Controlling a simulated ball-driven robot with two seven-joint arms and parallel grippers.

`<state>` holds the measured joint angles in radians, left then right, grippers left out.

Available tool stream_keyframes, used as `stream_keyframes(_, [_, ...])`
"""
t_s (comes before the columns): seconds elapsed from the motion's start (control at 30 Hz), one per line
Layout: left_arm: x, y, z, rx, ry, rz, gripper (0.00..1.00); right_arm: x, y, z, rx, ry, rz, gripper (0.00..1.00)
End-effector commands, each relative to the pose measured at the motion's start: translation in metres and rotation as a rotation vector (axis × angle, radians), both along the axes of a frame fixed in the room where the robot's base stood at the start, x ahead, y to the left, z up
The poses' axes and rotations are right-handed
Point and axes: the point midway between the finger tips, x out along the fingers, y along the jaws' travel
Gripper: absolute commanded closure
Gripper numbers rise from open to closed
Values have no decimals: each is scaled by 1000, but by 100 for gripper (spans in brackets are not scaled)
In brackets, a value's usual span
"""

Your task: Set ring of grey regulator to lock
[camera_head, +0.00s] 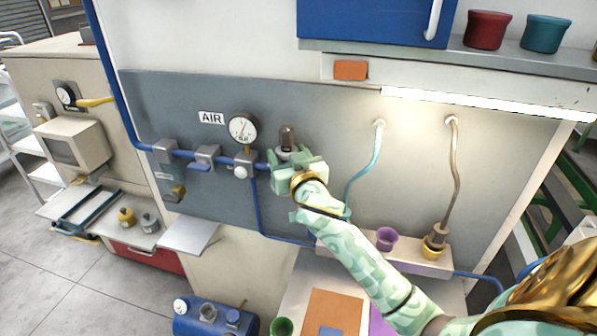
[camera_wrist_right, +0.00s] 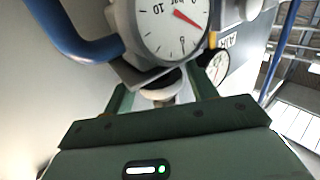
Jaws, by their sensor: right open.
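The grey regulator (camera_head: 287,138) is on the wall panel, mostly hidden behind my right gripper (camera_head: 290,165) in the head view. In the right wrist view its round white gauge with a red needle (camera_wrist_right: 172,25) is close at the top. Below the gauge is a pale round ring or knob (camera_wrist_right: 160,92). My right gripper (camera_wrist_right: 160,88) is open, with one finger on each side of that knob. I cannot tell whether the fingers touch it. Lock markings are not visible. My left gripper is not in view.
A larger gauge (camera_head: 242,128) stands left of the regulator, beside the AIR sign (camera_head: 211,118). A blue pipe with valves (camera_head: 207,156) runs along the panel. Two hoses (camera_head: 376,160) hang to the right. A purple cup (camera_head: 386,238) stands below, near my right forearm.

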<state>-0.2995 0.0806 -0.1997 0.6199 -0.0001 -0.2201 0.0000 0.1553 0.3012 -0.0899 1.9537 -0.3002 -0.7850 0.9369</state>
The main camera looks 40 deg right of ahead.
Motion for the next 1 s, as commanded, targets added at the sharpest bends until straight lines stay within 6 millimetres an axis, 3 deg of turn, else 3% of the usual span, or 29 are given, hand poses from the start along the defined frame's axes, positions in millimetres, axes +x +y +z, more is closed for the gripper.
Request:
stream_keyframes(0.5, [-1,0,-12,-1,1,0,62,-122,33,-3,4,4,-2,43])
stream_keyframes(0.7, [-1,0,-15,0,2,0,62,-144,40,-2,2,4,-2,43])
stream_keyframes(1.0, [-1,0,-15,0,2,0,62,-148,41,-1,1,3,-1,43])
